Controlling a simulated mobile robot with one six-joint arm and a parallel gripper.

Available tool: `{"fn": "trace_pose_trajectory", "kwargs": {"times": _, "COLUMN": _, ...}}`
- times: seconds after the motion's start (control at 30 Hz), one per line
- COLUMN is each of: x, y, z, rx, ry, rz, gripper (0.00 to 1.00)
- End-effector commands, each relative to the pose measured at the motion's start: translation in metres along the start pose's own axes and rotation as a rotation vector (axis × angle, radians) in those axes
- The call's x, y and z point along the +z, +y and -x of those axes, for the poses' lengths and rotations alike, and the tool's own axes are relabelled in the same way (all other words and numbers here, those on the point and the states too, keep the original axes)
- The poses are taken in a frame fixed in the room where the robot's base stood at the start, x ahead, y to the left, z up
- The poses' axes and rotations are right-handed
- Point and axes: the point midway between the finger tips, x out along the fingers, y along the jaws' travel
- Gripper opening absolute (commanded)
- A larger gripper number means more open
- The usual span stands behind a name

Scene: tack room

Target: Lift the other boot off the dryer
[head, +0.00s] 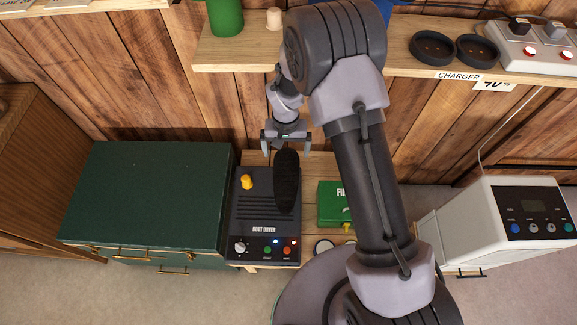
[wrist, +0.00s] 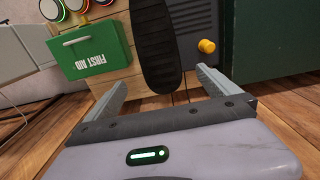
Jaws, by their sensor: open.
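The boot dryer (head: 262,214) is a dark box with a lit knob-and-button panel. One black boot (head: 287,182) is over its right side, sole toward the camera. To its left a bare yellow peg (head: 247,181) sticks up. My gripper (head: 287,146) is open and empty at the boot's far end, one finger to each side. In the wrist view the boot's ribbed sole (wrist: 158,48) shows between the spread fingers of my gripper (wrist: 160,80). I cannot tell whether they touch it. The dryer (wrist: 198,35) and yellow peg (wrist: 206,46) are behind at right.
A green first aid box (head: 333,204) stands right of the dryer, partly behind my arm. A dark green chest (head: 145,200) is close on the left. A shelf (head: 240,55) with a green cylinder (head: 224,17) runs above, along the plank wall. A white machine (head: 495,222) stands at right.

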Motion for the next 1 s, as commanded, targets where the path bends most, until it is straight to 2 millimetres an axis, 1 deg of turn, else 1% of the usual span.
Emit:
{"fn": "trace_pose_trajectory", "kwargs": {"times": 0.03, "x": 0.001, "y": 0.001, "z": -0.017, "rx": 0.001, "ry": -0.004, "rz": -0.001, "gripper": 1.0}}
{"fn": "trace_pose_trajectory", "kwargs": {"times": 0.2, "x": 0.002, "y": 0.001, "z": -0.072, "rx": 0.002, "ry": -0.005, "rz": -0.001, "gripper": 1.0}}
{"fn": "trace_pose_trajectory", "kwargs": {"times": 0.33, "x": 0.002, "y": 0.001, "z": -0.102, "rx": 0.001, "ry": -0.003, "rz": -0.001, "gripper": 1.0}}
{"fn": "trace_pose_trajectory", "kwargs": {"times": 0.4, "x": 0.001, "y": 0.001, "z": -0.11, "rx": 0.0, "ry": -0.002, "rz": -0.001, "gripper": 1.0}}
{"fn": "trace_pose_trajectory", "kwargs": {"times": 0.57, "x": 0.002, "y": 0.001, "z": -0.124, "rx": 0.001, "ry": -0.003, "rz": -0.002, "gripper": 1.0}}
{"fn": "trace_pose_trajectory", "kwargs": {"times": 0.67, "x": 0.001, "y": 0.001, "z": -0.144, "rx": 0.0, "ry": -0.003, "rz": -0.003, "gripper": 1.0}}
{"fn": "trace_pose_trajectory", "kwargs": {"times": 0.7, "x": 0.002, "y": 0.001, "z": -0.153, "rx": 0.001, "ry": -0.003, "rz": -0.003, "gripper": 1.0}}
{"fn": "trace_pose_trajectory", "kwargs": {"times": 0.8, "x": 0.002, "y": 0.001, "z": -0.167, "rx": 0.0, "ry": -0.003, "rz": -0.003, "gripper": 1.0}}
{"fn": "trace_pose_trajectory", "kwargs": {"times": 0.97, "x": 0.001, "y": 0.001, "z": -0.165, "rx": 0.0, "ry": -0.002, "rz": -0.003, "gripper": 1.0}}
{"fn": "trace_pose_trajectory", "kwargs": {"times": 1.0, "x": 0.001, "y": 0.001, "z": -0.165, "rx": 0.0, "ry": -0.002, "rz": -0.002, "gripper": 0.98}}
